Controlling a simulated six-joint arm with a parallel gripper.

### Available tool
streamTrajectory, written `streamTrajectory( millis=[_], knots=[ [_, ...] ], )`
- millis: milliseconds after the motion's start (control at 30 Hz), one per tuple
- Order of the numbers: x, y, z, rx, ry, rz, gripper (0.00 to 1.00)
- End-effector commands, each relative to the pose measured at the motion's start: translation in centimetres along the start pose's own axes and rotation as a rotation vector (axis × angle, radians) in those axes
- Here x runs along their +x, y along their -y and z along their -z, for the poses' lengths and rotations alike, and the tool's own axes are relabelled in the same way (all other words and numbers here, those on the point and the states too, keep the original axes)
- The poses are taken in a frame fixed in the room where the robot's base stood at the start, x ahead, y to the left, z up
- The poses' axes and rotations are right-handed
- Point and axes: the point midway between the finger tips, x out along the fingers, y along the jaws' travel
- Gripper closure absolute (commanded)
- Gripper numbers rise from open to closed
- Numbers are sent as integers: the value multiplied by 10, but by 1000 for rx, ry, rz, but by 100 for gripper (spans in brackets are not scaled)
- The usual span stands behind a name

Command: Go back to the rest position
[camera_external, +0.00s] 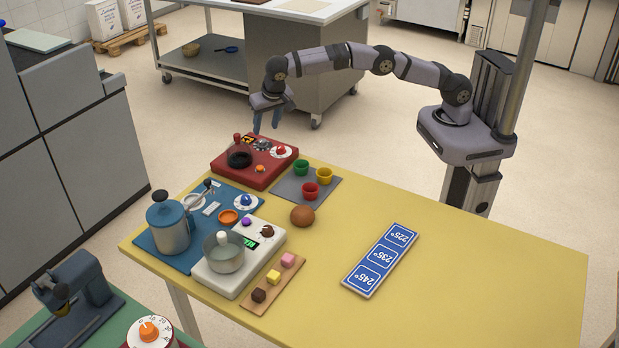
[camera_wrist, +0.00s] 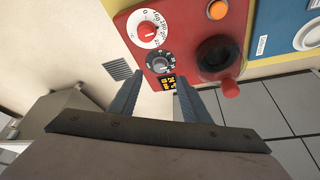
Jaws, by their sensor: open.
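My gripper (camera_external: 266,121) hangs at the end of my outstretched arm, above and just behind the far left edge of the yellow table, next to the red control box (camera_external: 255,160). In the wrist view my gripper (camera_wrist: 155,95) shows two separated fingers with nothing between them. The fingers appear apart from the box.
A steel cabinet (camera_external: 290,70) stands behind my arm. The table's right side is clear.

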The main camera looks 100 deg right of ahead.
Motion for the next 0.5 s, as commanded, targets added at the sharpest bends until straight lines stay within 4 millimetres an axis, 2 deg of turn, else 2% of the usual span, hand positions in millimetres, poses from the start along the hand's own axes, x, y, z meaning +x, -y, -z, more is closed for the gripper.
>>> streamTrajectory(
  millis=[267, 500],
  knots=[
    [-2, -2, -2, -19, 6, 0, 56],
    [-18, -18, -17, -177, 53, 11, 56]
  ],
)
